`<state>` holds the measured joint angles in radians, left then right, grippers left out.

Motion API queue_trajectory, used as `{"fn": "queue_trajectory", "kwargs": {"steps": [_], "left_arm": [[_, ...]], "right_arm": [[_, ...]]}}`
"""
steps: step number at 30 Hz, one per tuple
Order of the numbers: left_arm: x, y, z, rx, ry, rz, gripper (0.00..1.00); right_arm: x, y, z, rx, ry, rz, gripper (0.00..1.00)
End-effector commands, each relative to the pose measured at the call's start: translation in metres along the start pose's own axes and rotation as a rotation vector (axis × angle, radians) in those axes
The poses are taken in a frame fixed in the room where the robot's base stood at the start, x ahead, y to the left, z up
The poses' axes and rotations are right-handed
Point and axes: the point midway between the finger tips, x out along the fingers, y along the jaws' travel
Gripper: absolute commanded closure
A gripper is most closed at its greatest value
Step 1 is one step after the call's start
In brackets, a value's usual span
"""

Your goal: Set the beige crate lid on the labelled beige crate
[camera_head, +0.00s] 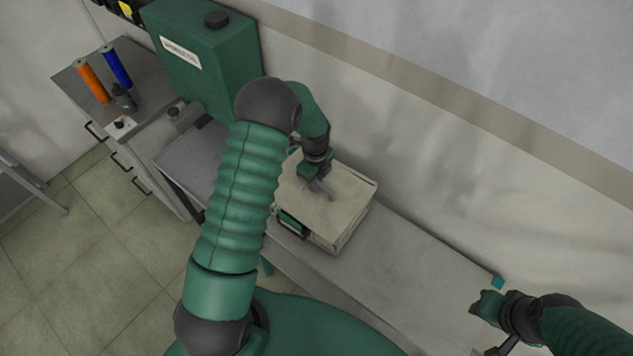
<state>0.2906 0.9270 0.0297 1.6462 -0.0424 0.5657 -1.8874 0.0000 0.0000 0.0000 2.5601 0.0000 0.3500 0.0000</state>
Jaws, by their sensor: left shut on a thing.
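The beige crate (322,239) stands on the long grey bench, with a green and dark label (291,222) on its front side. The flat beige lid (349,191) lies over the crate's top, its edges roughly in line with the crate walls. I cannot tell whether it touches the rim all round. My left gripper (323,188) reaches down from above and is shut on the lid near the middle of its top. My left arm hides the crate's left part. My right gripper (486,309) is at the lower right, away from the crate; its finger opening is unclear.
A green machine (208,70) stands behind, left of the crate. The bench (415,262) is clear right of the crate. A wall runs along its back.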

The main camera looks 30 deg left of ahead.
Motion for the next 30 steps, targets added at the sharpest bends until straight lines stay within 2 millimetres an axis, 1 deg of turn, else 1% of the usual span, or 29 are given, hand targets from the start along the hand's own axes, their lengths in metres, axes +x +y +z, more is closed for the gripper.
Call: {"fn": "queue_trajectory", "kwargs": {"steps": [7,30], "left_arm": [[0.0067,-0.0019,0.0002,-0.001,-0.003,0.002,1.00],[0.0113,-0.0033,-0.0054,0.001,0.003,0.003,1.00]], "right_arm": [[0.0052,0.0000,0.0012,0.000,0.000,0.000,0.67],[0.0078,0.0000,0.0018,0.000,0.000,0.000,0.67]]}}
